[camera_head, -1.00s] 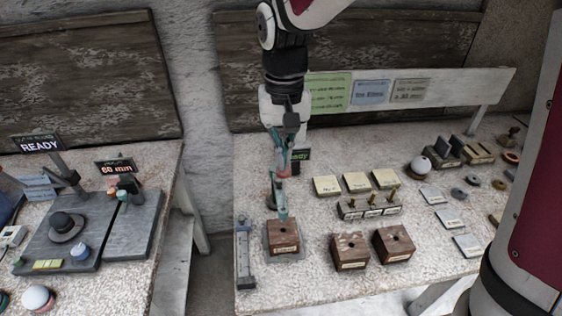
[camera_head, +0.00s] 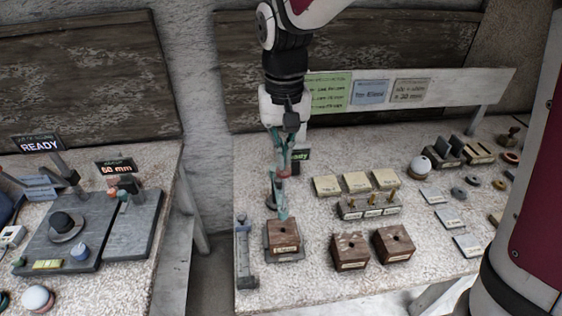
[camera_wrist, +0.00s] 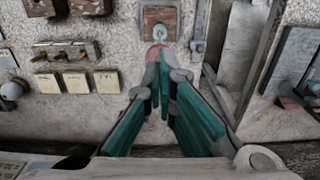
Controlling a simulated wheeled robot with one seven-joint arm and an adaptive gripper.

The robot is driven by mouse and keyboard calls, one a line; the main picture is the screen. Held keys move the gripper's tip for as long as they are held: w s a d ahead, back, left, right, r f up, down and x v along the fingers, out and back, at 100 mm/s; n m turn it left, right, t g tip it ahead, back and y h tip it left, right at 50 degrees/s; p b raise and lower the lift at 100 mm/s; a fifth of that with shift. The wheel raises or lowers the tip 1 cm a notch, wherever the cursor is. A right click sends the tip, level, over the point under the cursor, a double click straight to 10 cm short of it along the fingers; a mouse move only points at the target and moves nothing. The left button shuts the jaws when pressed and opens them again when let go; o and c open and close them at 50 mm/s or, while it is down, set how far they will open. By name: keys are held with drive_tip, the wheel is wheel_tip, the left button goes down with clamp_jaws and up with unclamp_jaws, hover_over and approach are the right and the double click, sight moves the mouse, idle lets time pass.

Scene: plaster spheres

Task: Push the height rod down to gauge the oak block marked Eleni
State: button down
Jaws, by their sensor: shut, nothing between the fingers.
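My gripper (camera_head: 284,168) is shut with nothing between its teal fingers. It points down over the height gauge at the left of the right-hand table. The red top of the height rod (camera_wrist: 155,50) shows at my fingertips in the wrist view; contact is hard to tell. The rod's teal lower end (camera_head: 282,211) is over the top of a dark brown wooden block (camera_head: 284,238), at or very near it. This block sits on the gauge's grey base and also shows in the wrist view (camera_wrist: 150,17). Its label is too small to read.
Two similar blocks (camera_head: 350,253) (camera_head: 394,243) stand to the right. Behind them are a rack with brass pegs (camera_head: 369,208) and several cream cards. A grey upright slider (camera_head: 243,255) stands close left. A small dark display (camera_head: 301,155) is behind the gauge.

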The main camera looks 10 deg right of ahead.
drive_tip(key=shift+f, duration=0.15)
drive_tip(key=shift+f, duration=0.35)
drive_tip(key=shift+f, duration=0.3)
